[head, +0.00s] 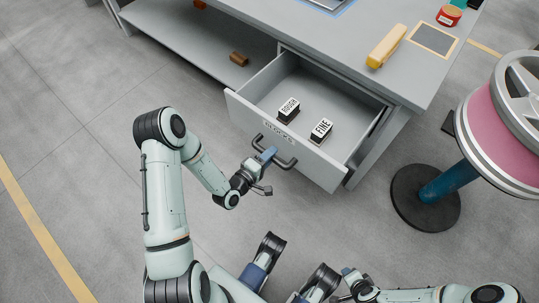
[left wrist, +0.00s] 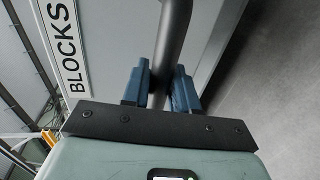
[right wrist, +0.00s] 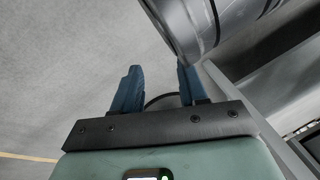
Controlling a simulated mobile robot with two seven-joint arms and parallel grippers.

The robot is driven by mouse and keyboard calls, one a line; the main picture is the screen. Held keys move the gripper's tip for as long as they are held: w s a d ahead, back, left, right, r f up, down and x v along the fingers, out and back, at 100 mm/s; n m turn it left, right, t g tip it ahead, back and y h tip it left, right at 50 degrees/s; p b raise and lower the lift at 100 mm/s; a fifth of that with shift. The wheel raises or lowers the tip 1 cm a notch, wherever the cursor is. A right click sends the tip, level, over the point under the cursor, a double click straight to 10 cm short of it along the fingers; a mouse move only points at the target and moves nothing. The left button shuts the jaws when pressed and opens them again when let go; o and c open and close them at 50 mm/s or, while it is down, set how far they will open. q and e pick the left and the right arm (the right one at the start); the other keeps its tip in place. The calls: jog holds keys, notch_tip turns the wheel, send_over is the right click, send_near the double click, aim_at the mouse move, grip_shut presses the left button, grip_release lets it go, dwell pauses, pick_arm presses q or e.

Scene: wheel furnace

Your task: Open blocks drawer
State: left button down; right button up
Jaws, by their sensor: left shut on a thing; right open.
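The blocks drawer (head: 318,162) is pulled out from the grey workbench. Inside it sit two dark blocks with white labels, a ROUGH block (head: 288,110) and a FINE block (head: 320,131). A dark bar handle (head: 283,161) is on its front below the BLOCKS label, and the handle bar also shows in the left wrist view (left wrist: 174,35). My left gripper (head: 266,156) is shut on the handle, with a blue finger on each side of the bar. My right gripper (right wrist: 158,88) is open and empty in the right wrist view, away from the drawer.
A pink wheel-like reel (head: 500,120) on a round black base (head: 425,198) stands right of the drawer. The bench top (head: 350,35) holds a yellow object (head: 387,46) and a red tin (head: 449,15). A brown piece (head: 239,59) lies on the lower shelf. Floor at left is clear.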

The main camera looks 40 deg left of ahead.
pick_arm(q)
jog(key=c, duration=1)
grip_release()
jog(key=shift+c, duration=0.2)
jog(key=p+v, duration=0.3)
jog(key=v, duration=1)
pick_arm(e)
jog(key=s+a+r+g, duration=0.1)
jog(key=s+a+r, duration=0.1)
jog(key=s+r, duration=0.1)
jog(key=shift+s+a+y, duration=0.2)
jog(key=shift+s+y, duration=0.2)
jog(key=shift+s, duration=0.45)
pick_arm(q)
jog(key=shift+s+r, duration=0.1)
jog(key=shift+s, duration=0.05)
